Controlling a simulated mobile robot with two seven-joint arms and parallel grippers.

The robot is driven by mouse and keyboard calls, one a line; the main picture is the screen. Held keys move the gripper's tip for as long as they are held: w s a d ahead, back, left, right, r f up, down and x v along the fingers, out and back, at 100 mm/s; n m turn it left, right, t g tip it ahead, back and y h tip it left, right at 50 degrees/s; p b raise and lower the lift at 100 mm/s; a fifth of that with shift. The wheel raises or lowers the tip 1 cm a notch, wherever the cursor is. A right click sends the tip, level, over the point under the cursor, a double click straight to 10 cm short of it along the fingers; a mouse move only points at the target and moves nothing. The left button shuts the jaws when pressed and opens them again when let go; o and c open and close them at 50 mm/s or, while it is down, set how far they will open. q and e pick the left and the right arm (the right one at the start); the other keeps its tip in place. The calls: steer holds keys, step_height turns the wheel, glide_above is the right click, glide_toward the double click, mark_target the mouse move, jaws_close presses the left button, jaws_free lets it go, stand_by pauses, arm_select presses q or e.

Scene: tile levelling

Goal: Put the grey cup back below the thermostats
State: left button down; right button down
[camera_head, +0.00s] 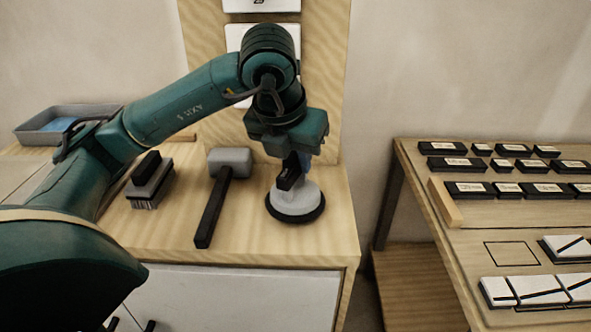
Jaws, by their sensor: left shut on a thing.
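The grey cup (297,195) is a round, pale grey body with a wide black rim. It is upright at the right part of the wooden cabinet top (255,250), in front of the upright wooden board. My left gripper (290,178) points down from above and is shut on the cup's upper part, which the fingers partly hide. I cannot tell whether the rim touches the cabinet top. My right gripper is not in view.
A mallet (212,205) with a grey head and black handle lies left of the cup. A brush (150,182) and a grey tray (35,132) are farther left. A table (470,245) with black and white tiles stands right, across a gap.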

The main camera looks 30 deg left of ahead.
arm_select(q)
steer(key=shift+f, duration=1.1)
steer(key=shift+f+b, duration=0.25)
steer(key=shift+b, duration=0.05)
steer(key=c, duration=1.3)
jaws_free()
steer(key=shift+r, duration=0.1)
steer(key=shift+r+p, duration=0.35)
steer(key=shift+r, duration=0.05)
steer(key=p+v, duration=0.2)
steer(key=v, duration=0.9)
steer(key=shift+s+d+r, duration=0.1)
steer(key=shift+s+r, duration=0.1)
steer(key=shift+s, duration=0.05)
